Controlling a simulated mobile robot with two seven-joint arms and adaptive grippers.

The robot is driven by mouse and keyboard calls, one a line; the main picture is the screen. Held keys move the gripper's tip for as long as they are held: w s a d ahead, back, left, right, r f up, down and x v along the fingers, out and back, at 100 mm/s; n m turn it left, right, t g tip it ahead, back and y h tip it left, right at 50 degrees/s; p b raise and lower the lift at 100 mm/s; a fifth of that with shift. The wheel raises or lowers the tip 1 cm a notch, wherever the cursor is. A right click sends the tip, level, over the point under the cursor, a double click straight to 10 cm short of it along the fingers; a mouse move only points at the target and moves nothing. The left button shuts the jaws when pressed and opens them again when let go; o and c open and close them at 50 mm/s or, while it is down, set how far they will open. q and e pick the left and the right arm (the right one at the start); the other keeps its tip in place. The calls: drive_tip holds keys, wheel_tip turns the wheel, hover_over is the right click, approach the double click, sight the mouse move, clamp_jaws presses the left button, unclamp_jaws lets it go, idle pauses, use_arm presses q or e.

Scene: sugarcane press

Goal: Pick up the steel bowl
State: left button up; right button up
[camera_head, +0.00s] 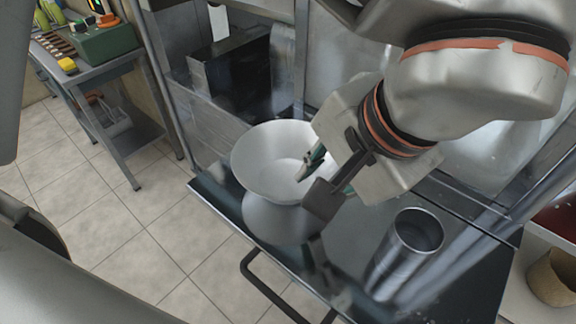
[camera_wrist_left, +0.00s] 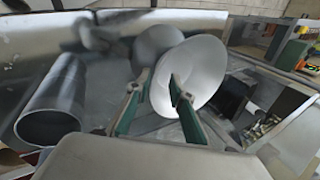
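The steel bowl (camera_head: 262,163) is a pale, shiny, wide bowl, upright on the dark reflective tabletop (camera_head: 455,285) in the head view. It also shows in the left wrist view (camera_wrist_left: 205,68). My left gripper (camera_head: 312,178) reaches it from the upper right in the head view, though named left; the left wrist view shows the same fingers (camera_wrist_left: 160,85). The fingers are open and apart. One finger is over the bowl's inside and the other is outside, with the near rim between them. I cannot tell whether they touch it. My right gripper is not in view.
A tall steel cup (camera_head: 405,245) stands on the tabletop to the right of the bowl. A black handle bar (camera_head: 262,285) runs along the front edge. Metal posts and panels stand behind. A workbench with a green box (camera_head: 103,43) is at upper left, across tiled floor.

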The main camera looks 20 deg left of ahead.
use_arm(q)
drive_tip(key=x, duration=0.2)
drive_tip(key=b+x, duration=0.1)
drive_tip(key=shift+d+f, duration=0.2)
drive_tip(key=shift+f, duration=0.25)
drive_tip(key=shift+w+a+f, duration=0.25)
drive_tip(key=shift+f, duration=0.25)
drive_tip(key=c, duration=0.5)
clamp_jaws()
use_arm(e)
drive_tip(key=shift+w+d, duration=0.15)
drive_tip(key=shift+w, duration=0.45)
use_arm(q)
drive_tip(key=shift+r, duration=0.1)
